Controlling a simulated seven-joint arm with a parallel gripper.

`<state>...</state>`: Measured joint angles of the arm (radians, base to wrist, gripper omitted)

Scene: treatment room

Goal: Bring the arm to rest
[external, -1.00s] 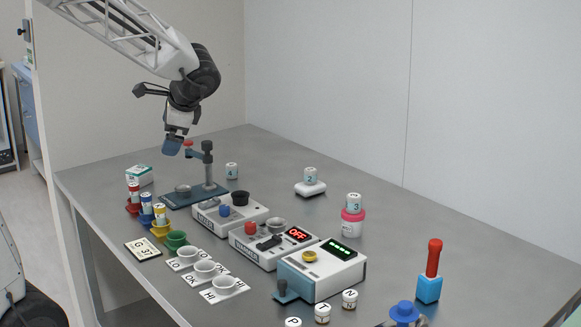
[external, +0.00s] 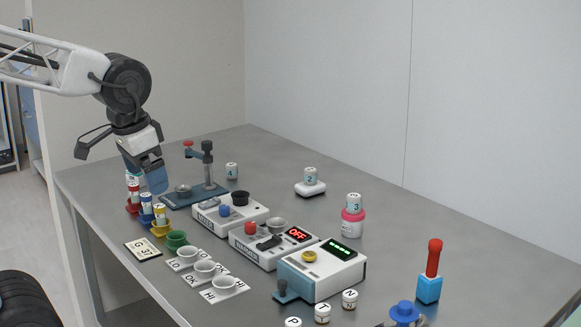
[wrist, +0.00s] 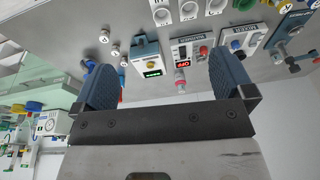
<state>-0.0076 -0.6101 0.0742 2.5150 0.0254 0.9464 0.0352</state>
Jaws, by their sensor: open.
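My gripper (external: 143,172) hangs in the air above the left side of the grey table, pointing down, near the colored cups. In the wrist view its two blue fingers (wrist: 163,80) stand wide apart with nothing between them. My arm reaches in from the upper left, and the wrist is tilted. Whether the fingers touch anything below is hard to tell in the external view; they overlap the red cup (external: 132,208) and its vial in the picture.
Near the gripper are a blue press stand (external: 207,178), a blue cup (external: 146,219), a yellow cup (external: 160,230) and a green cup (external: 176,240). The mixer (external: 230,215), a device reading OFF (external: 272,245) and a green-display device (external: 322,270) fill the middle. The table's back right is mostly clear.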

